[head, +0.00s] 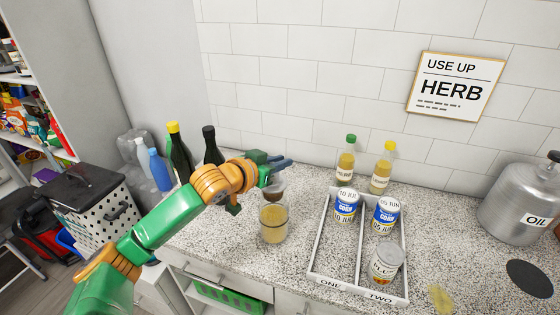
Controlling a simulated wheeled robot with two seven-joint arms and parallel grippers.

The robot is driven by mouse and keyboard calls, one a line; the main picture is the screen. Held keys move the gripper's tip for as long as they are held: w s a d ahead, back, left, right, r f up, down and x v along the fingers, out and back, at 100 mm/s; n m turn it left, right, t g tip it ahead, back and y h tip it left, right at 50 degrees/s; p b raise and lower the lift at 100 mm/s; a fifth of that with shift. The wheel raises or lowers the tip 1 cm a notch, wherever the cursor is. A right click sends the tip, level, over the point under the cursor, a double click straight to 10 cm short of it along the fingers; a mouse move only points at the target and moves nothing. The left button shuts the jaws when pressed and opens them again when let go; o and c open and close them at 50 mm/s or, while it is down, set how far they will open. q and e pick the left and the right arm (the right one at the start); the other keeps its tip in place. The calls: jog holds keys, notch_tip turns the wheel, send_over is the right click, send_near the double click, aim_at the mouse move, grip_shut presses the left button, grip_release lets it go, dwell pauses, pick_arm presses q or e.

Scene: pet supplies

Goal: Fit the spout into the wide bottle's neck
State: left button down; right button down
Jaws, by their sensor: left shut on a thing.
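My left gripper (278,164) is above the counter, shut on a small dark brown piece, which I take to be the spout (276,187). The spout hangs below the fingers and is partly hidden by them. A wide clear bottle (273,223) with yellowish liquid stands upright on the counter directly below. The spout appears over or at the bottle's mouth; I cannot tell whether it touches or sits inside the neck. My right gripper is not in view.
A white divided tray (340,255) with several cans stands to the right. Two yellow-liquid bottles (346,160) (382,172) stand behind it. A metal oil can (522,200) is at far right. Dark bottles (180,155) stand behind my left arm. Counter between bottle and tray is clear.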

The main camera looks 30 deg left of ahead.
pick_arm(q)
jog(key=shift+f+b, duration=0.85)
jog(key=shift+f, duration=0.45)
jog(key=c, duration=0.8)
grip_release()
jog(key=shift+o, duration=0.2)
jog(key=shift+s, duration=0.1)
jog(key=shift+s+a, duration=0.1)
jog(key=shift+s, duration=0.25)
jog(key=b+v, duration=0.2)
jog(key=v, duration=0.3)
jog(key=shift+b, duration=0.35)
jog(key=shift+s+r, duration=0.35)
jog(key=shift+s, duration=0.15)
